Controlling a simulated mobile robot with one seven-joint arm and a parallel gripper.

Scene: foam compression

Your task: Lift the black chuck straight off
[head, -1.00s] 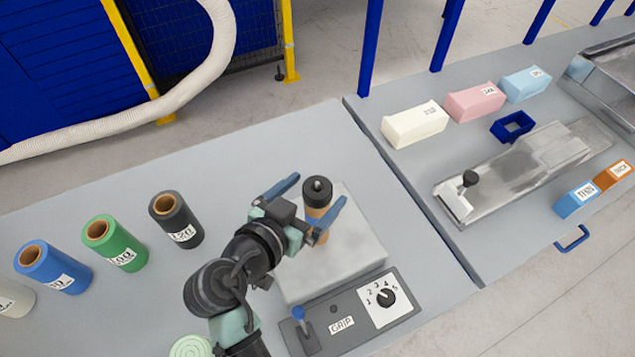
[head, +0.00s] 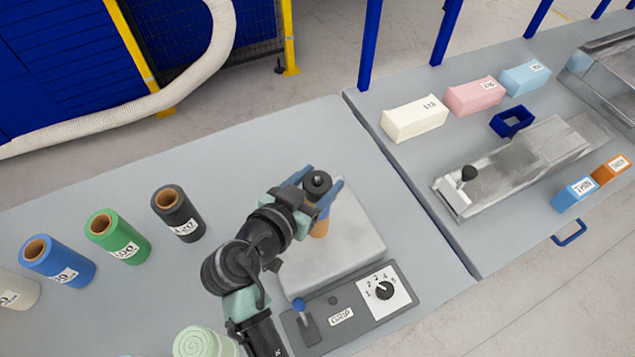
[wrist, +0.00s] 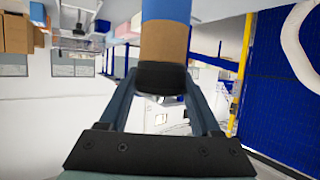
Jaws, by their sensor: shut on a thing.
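The black chuck (head: 317,182) sits on top of an upright brown cylinder (head: 319,229), which stands on a pale grey block. My gripper (head: 318,190) reaches in from the lower left with its blue fingers closed on either side of the chuck. In the wrist view, the chuck (wrist: 161,78) is between the fingertips (wrist: 160,88), with the brown cylinder (wrist: 164,42) and a blue band (wrist: 166,10) beyond it. The fingers hide part of the chuck's sides. I see no gap between chuck and cylinder.
The grey block (head: 350,250) adjoins a dark control panel with a blue lever (head: 299,305) and a dial (head: 384,290). Black (head: 178,213), green (head: 116,236) and blue (head: 57,261) rolls stand at left. A second table holds coloured blocks (head: 475,96). The table behind the chuck is clear.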

